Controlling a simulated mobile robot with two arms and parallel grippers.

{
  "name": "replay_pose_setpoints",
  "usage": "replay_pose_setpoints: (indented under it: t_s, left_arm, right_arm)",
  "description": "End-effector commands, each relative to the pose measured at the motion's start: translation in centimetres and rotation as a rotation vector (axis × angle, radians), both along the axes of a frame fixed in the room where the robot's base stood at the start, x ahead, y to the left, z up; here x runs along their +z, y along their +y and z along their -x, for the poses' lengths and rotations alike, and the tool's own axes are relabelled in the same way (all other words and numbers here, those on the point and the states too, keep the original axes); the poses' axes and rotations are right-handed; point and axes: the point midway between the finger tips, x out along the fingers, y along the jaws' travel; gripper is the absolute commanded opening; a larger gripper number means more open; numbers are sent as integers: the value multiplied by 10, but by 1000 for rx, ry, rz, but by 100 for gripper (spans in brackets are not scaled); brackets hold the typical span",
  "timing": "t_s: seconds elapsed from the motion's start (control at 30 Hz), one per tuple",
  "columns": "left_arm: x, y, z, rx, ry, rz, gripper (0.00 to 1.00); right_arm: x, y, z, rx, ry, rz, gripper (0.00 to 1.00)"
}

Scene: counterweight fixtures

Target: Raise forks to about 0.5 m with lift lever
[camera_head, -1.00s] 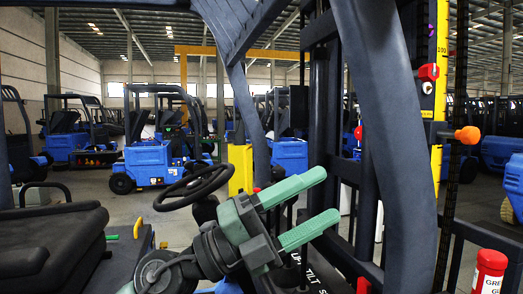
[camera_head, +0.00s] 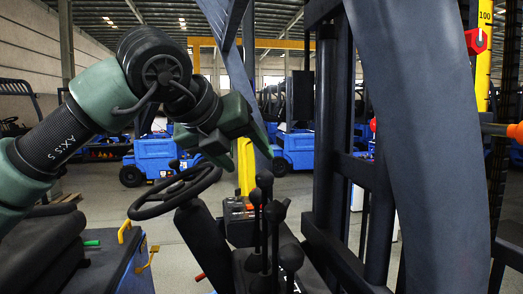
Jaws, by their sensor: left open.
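A cluster of black-knobbed levers (camera_head: 275,211) stands on the dark console right of the steering wheel. I cannot tell which is the lift lever, as no full label is readable. My left gripper (camera_head: 253,150) is green and open, above and a little left of the levers, apart from them, with nothing visible between its fingers. The dark mast (camera_head: 327,130) rises right of the levers. A yellow height scale (camera_head: 485,50) marked 100 stands at the right, with a red pointer (camera_head: 475,41) beside it. The forks are not visible. My right gripper is not in view.
The black steering wheel (camera_head: 175,192) is just left of the levers. A thick dark frame post (camera_head: 415,130) blocks much of the right side. A seat (camera_head: 38,255) is at lower left. Blue forklifts (camera_head: 155,157) are parked behind on the open floor.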

Motion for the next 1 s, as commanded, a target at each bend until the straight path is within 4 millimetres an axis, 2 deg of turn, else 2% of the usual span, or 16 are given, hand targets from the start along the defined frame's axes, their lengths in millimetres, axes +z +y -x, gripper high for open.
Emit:
replay_pose_setpoints:
  t_s: [0.07,0.13,0.33,0.47,0.57,0.8,1.0]
  left_arm:
    - [0,0,-3,6,-1,-1,62]
    - [-4,-2,-8,5,0,-2,62]
    - [-23,-17,-32,2,2,-2,62]
    - [-38,-26,-50,3,3,-1,62]
    - [-53,-34,-62,2,2,1,62]
    - [-66,-43,-80,2,0,0,62]
    - [-67,-45,-83,2,-3,0,62]
  right_arm:
    - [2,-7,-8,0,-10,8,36]
    - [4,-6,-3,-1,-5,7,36]
    - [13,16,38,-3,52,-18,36]
    - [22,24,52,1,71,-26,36]
    - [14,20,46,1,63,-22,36]
    - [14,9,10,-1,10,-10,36]
    - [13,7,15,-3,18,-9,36]
